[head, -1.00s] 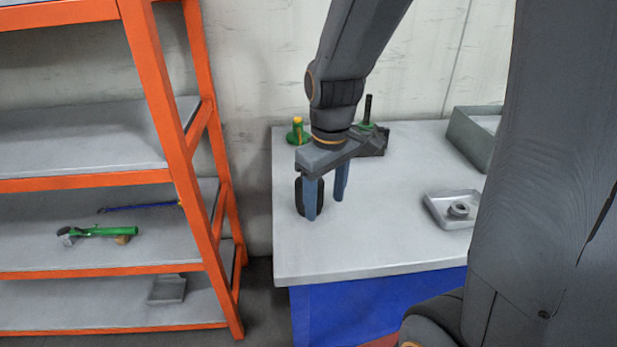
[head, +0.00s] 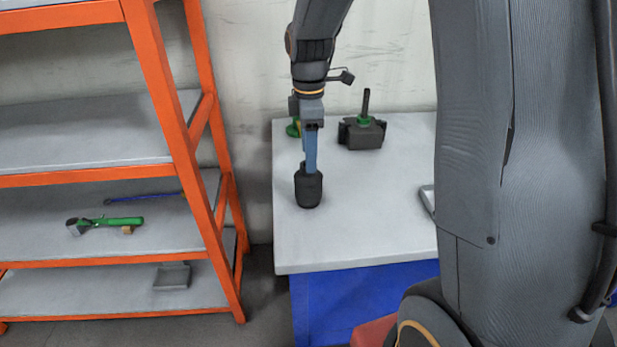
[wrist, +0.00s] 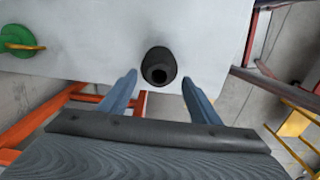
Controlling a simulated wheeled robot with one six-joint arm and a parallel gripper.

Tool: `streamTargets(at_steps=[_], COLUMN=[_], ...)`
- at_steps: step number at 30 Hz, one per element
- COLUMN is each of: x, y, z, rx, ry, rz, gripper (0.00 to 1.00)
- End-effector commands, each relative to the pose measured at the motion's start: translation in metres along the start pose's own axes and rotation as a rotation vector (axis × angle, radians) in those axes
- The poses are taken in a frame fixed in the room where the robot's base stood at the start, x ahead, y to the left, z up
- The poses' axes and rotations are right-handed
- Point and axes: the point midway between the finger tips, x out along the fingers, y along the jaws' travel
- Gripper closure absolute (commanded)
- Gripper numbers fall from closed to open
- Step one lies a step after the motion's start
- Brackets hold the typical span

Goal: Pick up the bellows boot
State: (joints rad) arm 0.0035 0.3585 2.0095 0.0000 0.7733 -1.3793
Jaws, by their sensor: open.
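The bellows boot (head: 308,188) is a black, ribbed, rounded sleeve standing upright on the grey bench top near its left edge. In the wrist view the boot (wrist: 158,66) shows its open dark end, just beyond the fingertips and roughly centred between them. My gripper (head: 311,170) points down over the boot in the head view, its blue fingers seen edge-on and overlapping the boot's top. In the wrist view my gripper (wrist: 160,78) is open, with a wide gap and nothing between the fingers.
A dark block with a green-collared screw (head: 362,136) stands behind on the bench (head: 375,235). A green part (head: 293,128) is partly hidden behind my gripper. A tray edge (head: 427,200) shows at right. An orange shelf rack (head: 172,130) stands left. The bench's front is clear.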

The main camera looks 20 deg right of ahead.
Motion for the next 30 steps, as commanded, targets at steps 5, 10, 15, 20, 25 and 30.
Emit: streamTargets(at_steps=[5,10,15,20,25,30], x=[0.02,0.04,0.047,0.048,0.047,0.047], y=[0.0,0.0,0.001,0.001,0.001,0.001], z=[-0.001,-0.002,-0.002,-0.002,-0.002,-0.002], rx=[0.0,0.001,0.001,0.001,0.001,0.001], ry=[-0.001,-0.001,0.0,0.0,0.0,0.0], rz=[-0.005,-0.003,-0.001,0.0,0.0,0.0], gripper=[0.43,0.43,0.43,0.43,0.67,0.9])
